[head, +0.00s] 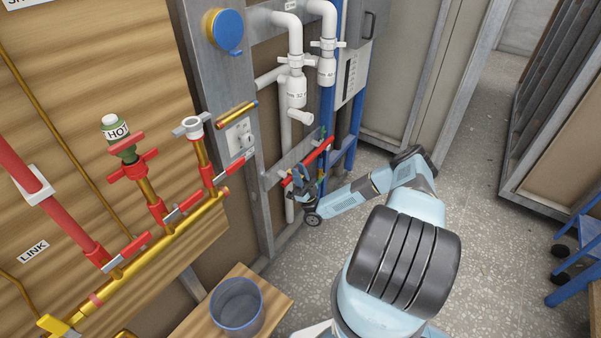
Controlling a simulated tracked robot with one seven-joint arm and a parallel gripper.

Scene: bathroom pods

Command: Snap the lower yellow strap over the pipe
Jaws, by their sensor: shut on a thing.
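My gripper (301,178) is low on the wall frame, at the lower white pipe (287,158). It is small and partly hidden by its own wrist. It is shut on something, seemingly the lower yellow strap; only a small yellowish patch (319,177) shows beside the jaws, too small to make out. I cannot tell whether the strap lies over the pipe or beside it.
A red bar (318,152) runs along the crossbar just above my gripper. A blue upright (326,105) stands right of the pipe. Red valves (134,165) and brass pipes fill the left panel. A grey bucket (237,306) stands on a wooden stand. The floor (480,240) at right is open.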

